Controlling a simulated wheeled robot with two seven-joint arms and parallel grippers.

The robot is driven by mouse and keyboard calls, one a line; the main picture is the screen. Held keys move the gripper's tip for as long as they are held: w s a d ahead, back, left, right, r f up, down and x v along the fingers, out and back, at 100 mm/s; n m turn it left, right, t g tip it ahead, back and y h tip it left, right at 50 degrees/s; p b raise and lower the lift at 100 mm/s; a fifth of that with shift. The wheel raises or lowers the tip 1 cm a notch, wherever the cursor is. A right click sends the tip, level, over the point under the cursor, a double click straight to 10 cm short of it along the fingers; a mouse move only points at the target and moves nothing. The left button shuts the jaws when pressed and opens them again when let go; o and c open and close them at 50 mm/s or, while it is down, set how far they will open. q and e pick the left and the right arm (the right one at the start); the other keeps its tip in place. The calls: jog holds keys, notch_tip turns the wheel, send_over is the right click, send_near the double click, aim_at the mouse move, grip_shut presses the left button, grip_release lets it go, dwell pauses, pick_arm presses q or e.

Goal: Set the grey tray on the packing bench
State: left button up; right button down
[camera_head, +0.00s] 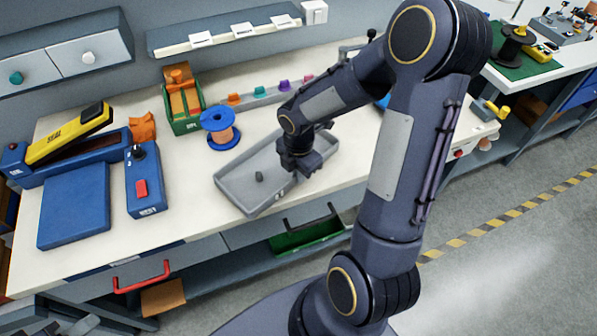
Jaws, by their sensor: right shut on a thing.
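The grey tray (237,192) is a shallow rectangle at the front middle of the long pale-topped bench (205,222). Its front corner is close to the bench's front edge. I cannot tell whether its underside touches the bench top. The fingertips are mostly hidden by the gripper body. My left gripper is not in view.
A blue spool (219,128) and a green box (184,107) stand behind the tray. A blue device with a red switch (146,184) and a blue mat (75,205) lie left. Another bench with a green mat (522,62) is at far right.

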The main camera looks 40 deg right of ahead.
jog(key=shift+f, duration=0.15)
jog(key=c, duration=1.6)
grip_release()
notch_tip(320, 180, up, 11)
jog(key=s+a+r+m+t+y, duration=0.2)
jog(key=s+a+r+m, duration=0.1)
jog(key=s+m, duration=0.4)
jog(key=s+a+r+m+t+y, duration=0.1)
jog(key=s+a+r+m+t, duration=0.2)
jog(key=s+m, duration=0.4)
jog(key=shift+s+a+r+m+t+y+p, duration=0.4)
jog(key=shift+a+m, duration=0.85)
jog(key=shift+m, duration=2.55)
jog(key=shift+w, duration=0.15)
